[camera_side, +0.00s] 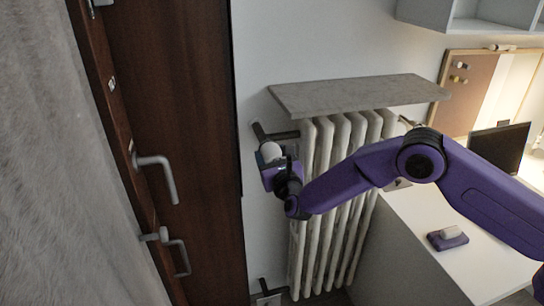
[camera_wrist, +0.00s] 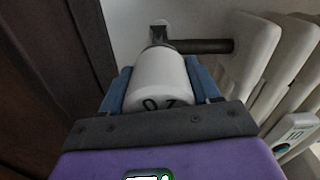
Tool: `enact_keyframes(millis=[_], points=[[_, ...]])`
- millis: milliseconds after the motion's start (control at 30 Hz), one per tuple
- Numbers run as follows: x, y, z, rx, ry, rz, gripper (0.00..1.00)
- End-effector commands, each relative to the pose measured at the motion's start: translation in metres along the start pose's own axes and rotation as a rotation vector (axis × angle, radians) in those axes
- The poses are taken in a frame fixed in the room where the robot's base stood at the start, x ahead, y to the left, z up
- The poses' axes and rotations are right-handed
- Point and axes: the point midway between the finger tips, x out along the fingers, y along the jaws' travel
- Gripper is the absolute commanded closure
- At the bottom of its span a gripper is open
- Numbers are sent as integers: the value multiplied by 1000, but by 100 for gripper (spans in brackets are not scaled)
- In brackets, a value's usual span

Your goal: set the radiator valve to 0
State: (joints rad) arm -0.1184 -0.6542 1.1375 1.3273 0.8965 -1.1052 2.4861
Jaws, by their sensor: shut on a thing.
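The radiator valve (camera_wrist: 158,78) is a white knob with dark digits on its rim. In the wrist view it sits between the two blue fingers of my gripper (camera_wrist: 158,88), which is shut on it. A 0 and another mark, partly covered, show near the palm; I cannot tell the exact setting. In the side view the white knob (camera_side: 271,151) shows at the upper left of the radiator, with my gripper (camera_side: 268,158) at it. The lower part of the knob is hidden by my gripper.
A white ribbed radiator (camera_side: 340,190) stands right of the valve under a stone shelf (camera_side: 355,94). A dark pipe (camera_wrist: 205,46) runs from the valve to it. A brown door (camera_side: 180,120) with handles is at left. A white desk (camera_side: 425,215) is at right.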

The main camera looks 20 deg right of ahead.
Motion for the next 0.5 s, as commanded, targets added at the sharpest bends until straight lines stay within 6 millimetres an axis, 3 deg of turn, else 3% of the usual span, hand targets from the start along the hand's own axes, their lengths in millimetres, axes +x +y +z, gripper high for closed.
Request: enact_keyframes(millis=[500], points=[[0,0,1,312,-1,1,69]])
